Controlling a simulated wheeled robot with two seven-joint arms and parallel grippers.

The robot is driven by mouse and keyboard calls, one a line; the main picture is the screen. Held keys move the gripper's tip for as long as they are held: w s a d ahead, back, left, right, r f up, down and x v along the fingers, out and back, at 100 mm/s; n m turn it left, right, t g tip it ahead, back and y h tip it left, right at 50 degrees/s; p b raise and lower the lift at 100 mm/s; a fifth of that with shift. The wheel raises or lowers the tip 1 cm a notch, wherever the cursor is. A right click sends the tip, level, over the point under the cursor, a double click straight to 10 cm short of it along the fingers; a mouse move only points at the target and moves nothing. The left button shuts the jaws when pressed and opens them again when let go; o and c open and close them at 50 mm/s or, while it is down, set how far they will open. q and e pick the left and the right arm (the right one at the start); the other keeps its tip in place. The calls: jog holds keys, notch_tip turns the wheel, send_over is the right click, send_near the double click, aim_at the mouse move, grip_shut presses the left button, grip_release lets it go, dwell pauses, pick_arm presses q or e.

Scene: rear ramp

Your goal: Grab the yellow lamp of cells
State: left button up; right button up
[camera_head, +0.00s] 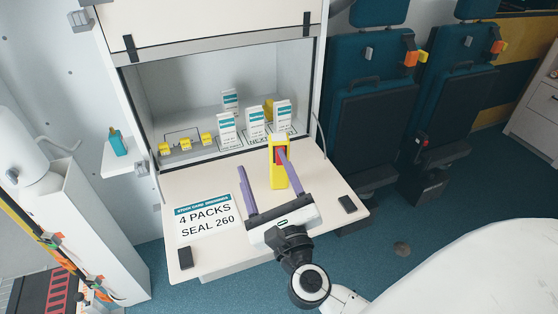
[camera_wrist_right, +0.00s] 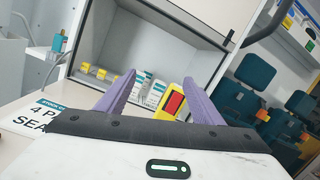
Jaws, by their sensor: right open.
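The yellow lamp (camera_head: 273,179) stands upright on the fold-down white worktop, with a red panel on its front. My right gripper (camera_head: 261,160) is open, its two purple fingers spread over the worktop. In the head view its right finger crosses in front of the lamp. Whether that finger touches the lamp I cannot tell. Nothing is held. My left gripper is not in view.
Several white packs (camera_head: 227,131) stand in the cabinet behind the lamp, with small yellow blocks (camera_head: 184,147) at left. A sign (camera_head: 205,219) reading "4 PACKS SEAL 260" lies left on the worktop (camera_head: 328,186). Two small black pads sit near its front corners. A teal bottle (camera_head: 118,143) stands on a side shelf.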

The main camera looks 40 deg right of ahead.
jog(key=d+f+m+g+h, duration=0.3)
jog(key=d+f+m, duration=0.1)
jog(key=d+m, duration=0.15)
jog(key=p+x, duration=0.1)
jog(key=x, duration=0.8)
jog(key=shift+w+m+p, duration=0.2)
jog(key=shift+m+p, duration=0.1)
jog(key=shift+m, duration=0.05)
jog(key=shift+a, duration=0.15)
jog(key=c, duration=1.3)
